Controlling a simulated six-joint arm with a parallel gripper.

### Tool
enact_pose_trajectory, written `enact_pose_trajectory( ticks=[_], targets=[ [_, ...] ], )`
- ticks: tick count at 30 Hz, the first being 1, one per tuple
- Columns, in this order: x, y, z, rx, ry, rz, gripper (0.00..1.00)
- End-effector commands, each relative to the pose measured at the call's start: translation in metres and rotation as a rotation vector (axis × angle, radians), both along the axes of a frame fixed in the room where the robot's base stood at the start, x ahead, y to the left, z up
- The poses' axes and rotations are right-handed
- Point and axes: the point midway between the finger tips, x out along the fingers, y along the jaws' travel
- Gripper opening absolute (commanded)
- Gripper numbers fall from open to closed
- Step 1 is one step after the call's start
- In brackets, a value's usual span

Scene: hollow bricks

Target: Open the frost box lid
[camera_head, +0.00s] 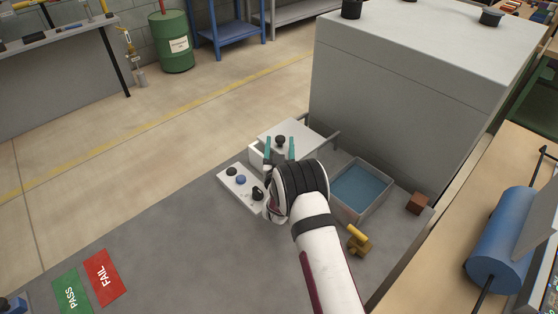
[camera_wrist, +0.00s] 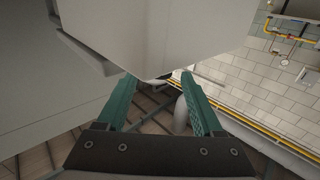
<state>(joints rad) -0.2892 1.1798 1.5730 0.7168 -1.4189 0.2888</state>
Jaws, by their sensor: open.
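The frost box appears to be the low white box (camera_head: 256,154) on the grey bench. Its flat pale lid (camera_head: 303,136) lies over the top and carries a small dark knob (camera_head: 280,140). My gripper (camera_head: 279,149) is open, and its two teal fingers appear on either side of the knob in the head view. I cannot tell whether they touch it. In the wrist view, my open gripper (camera_wrist: 157,82) points at a pale grey block-like surface (camera_wrist: 155,35). A small part between the fingertips there is too unclear to name. My wrist hides part of the box front.
A control panel (camera_head: 241,181) with knobs sits left of my gripper. A blue-bottomed tray (camera_head: 361,187), a brass-coloured piece (camera_head: 358,241) and a brown block (camera_head: 417,203) lie to the right. A big grey cabinet (camera_head: 405,95) stands behind. The bench's front left holds PASS and FAIL (camera_head: 104,277) mats.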

Motion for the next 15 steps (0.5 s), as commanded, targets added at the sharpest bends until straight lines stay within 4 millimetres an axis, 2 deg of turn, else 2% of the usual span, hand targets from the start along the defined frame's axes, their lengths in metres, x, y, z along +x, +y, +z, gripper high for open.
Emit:
enact_pose_trajectory(
  ticks=[12,15],
  targets=[
    [-0.106,0.001,0.000,-0.002,0.003,0.002,0.68],
    [-0.122,0.000,-0.001,0.000,0.002,0.001,0.68]
  ],
)
